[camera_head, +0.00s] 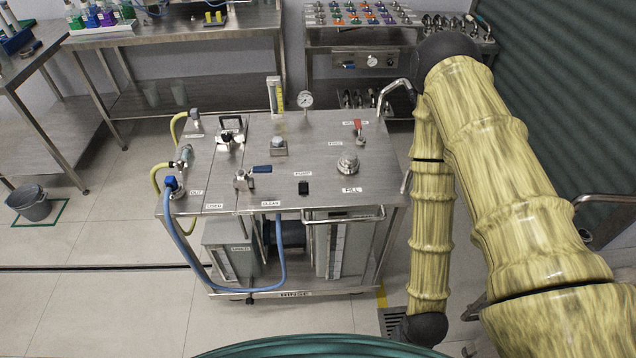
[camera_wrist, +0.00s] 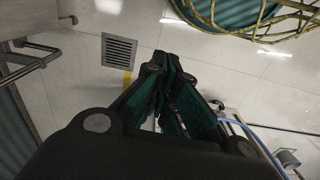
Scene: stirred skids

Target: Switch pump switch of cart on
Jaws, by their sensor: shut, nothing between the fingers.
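The steel cart (camera_head: 250,205) stands in the middle of the head view, with a RINSE label on its lower front edge. The pump switch (camera_head: 304,188) is a small black switch near the front edge of the cart top, just below a PUMP label (camera_head: 303,174). I cannot tell its position from here. In the wrist view my gripper (camera_wrist: 167,62) is shut and empty, pointing over the floor by a drain grate (camera_wrist: 119,52). It is apart from the switch, which I cannot make out in that view. In the head view I cannot make out the gripper's fingers.
A blue hose (camera_head: 283,255) loops at the front. Benches stand behind. A bucket (camera_head: 30,203) is at left.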

